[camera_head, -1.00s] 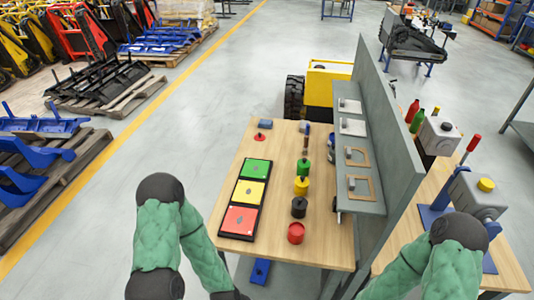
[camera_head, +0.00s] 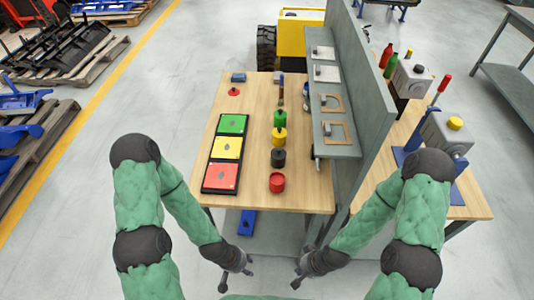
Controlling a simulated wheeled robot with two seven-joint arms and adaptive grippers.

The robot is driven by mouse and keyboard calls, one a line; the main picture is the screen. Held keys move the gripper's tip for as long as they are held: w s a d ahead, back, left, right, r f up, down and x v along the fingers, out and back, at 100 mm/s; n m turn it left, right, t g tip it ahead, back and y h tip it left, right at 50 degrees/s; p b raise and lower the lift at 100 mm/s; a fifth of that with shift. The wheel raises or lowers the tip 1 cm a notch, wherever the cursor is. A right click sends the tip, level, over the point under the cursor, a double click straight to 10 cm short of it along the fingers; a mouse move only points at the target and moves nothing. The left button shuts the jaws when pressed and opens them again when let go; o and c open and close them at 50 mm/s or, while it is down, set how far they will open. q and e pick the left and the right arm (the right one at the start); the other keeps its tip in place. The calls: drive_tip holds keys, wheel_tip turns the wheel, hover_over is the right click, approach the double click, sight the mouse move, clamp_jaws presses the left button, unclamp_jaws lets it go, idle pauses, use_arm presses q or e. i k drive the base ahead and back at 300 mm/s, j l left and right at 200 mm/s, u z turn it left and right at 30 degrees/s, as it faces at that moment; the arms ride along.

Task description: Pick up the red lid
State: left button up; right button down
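A small flat red lid (camera_head: 233,92) with a dark knob lies at the far left of the wooden table (camera_head: 250,191). An open-looking red cylinder (camera_head: 277,183) stands at the near end of a row of coloured cylinders. My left gripper (camera_head: 236,281) is below the table's near edge, fingers spread and empty, far from the lid. My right gripper (camera_head: 296,276) is to its right, also before the near edge, and looks open and empty.
A black tray (camera_head: 204,190) with green, yellow and red squares lies on the left of the table. Black (camera_head: 278,158), yellow (camera_head: 279,137) and green (camera_head: 280,118) pieces stand in the row. A grey shelf panel (camera_head: 352,120) borders the right side.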

sight(235, 91)
drive_tip(key=k+j+u, duration=0.1)
drive_tip(key=k+u, duration=0.15)
drive_tip(key=k, duration=0.4)
drive_tip(key=u, duration=2.1)
drive_tip(key=i+l+u, duration=0.15)
drive_tip(key=i, duration=0.4)
drive_tip(key=i+l+u, duration=0.2)
drive_tip(key=i, duration=0.35)
drive_tip(key=i+l+u, duration=0.15)
drive_tip(key=i, duration=0.35)
drive_tip(key=i+l+z, duration=0.1)
drive_tip(key=i+z, duration=0.6)
drive_tip(key=z, duration=0.2)
drive_tip(key=i+j+z, duration=0.15)
drive_tip(key=i+z, duration=0.25)
drive_tip(key=i+l+z, duration=0.25)
drive_tip(key=z, duration=0.25)
drive_tip(key=i+z, duration=0.8)
drive_tip(key=z, duration=0.15)
drive_tip(key=i+z, duration=0.1)
drive_tip(key=i, duration=1.8)
drive_tip(key=i+z, duration=0.25)
drive_tip(key=z, duration=0.2)
drive_tip(key=i+j+z, duration=0.15)
drive_tip(key=z, duration=0.35)
drive_tip(key=i+j+z, duration=0.25)
drive_tip(key=z, duration=0.2)
drive_tip(key=i, duration=0.05)
